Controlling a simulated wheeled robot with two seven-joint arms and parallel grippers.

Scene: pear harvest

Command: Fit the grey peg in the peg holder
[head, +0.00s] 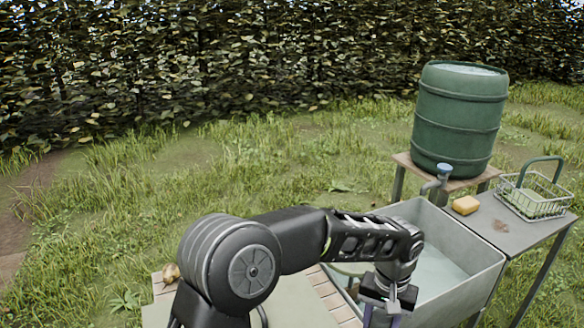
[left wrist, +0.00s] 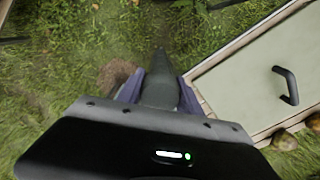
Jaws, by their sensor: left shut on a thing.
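My left gripper (left wrist: 158,92) has purple fingers and is shut on the dark grey peg (left wrist: 160,78), which sticks out past the fingertips and narrows toward its far end. In the head view the left gripper (head: 382,310) points down at the near side of the sink basin, partly cut off by the bottom edge. The peg cannot be told clearly there. The left wrist view shows grass beyond the peg's tip and no contact with anything. I cannot make out the peg holder in either view. My right gripper is not in view.
A metal basin (head: 478,273) stands close beside the left gripper. A pale board (left wrist: 235,85) with a dark handle (left wrist: 287,85) lies right of the peg.

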